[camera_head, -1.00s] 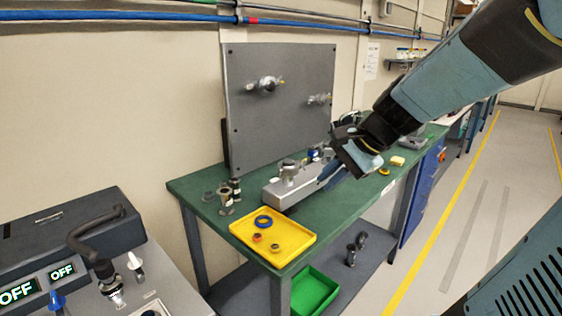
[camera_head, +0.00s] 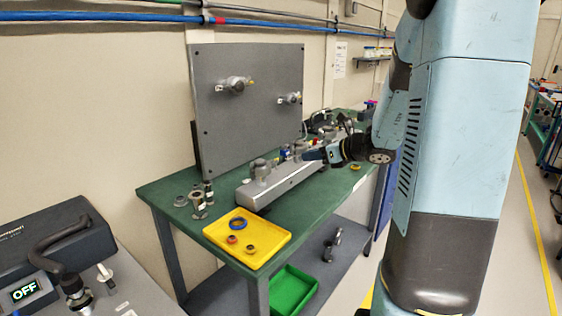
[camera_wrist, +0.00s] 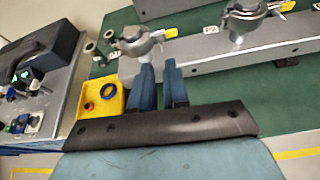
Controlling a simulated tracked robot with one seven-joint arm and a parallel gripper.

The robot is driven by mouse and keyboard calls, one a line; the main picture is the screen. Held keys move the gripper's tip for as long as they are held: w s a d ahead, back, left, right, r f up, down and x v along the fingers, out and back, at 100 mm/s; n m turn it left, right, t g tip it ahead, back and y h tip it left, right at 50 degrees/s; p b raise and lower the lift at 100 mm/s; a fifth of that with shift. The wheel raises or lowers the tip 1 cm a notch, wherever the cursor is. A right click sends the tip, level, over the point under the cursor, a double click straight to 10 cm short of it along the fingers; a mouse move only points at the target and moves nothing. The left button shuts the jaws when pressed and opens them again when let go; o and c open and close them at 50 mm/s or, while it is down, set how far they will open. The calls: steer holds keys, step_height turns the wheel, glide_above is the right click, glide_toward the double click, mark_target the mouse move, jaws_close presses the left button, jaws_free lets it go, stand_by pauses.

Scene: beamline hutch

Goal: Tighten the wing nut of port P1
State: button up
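The grey manifold block (camera_head: 285,183) lies on the green bench and carries several upright ports with metal clamps. In the wrist view, one clamped port (camera_wrist: 138,42) with a yellow-tipped wing nut (camera_wrist: 170,33) is just beyond my fingertips. A second clamped port (camera_wrist: 247,18) with a yellow-tipped wing nut (camera_wrist: 287,6) stands to the right. I cannot read any label that tells which is P1. My gripper (camera_wrist: 157,66) has its two blue fingers apart with nothing between them. In the head view my gripper (camera_head: 308,155) is at the manifold's far end.
A yellow tray (camera_head: 222,236) with a blue ring and small parts sits at the bench's front corner. Loose metal fittings (camera_head: 199,204) stand beside it. An upright grey panel (camera_head: 247,105) backs the bench. A green bin (camera_head: 292,290) is below.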

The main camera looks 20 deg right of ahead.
mark_target(276, 165)
steer(key=x, duration=1.1)
steer(key=shift+w+a+f, duration=0.2)
steer(key=shift+a+f, duration=0.05)
steer(key=shift+c, duration=0.3)
jaws_close()
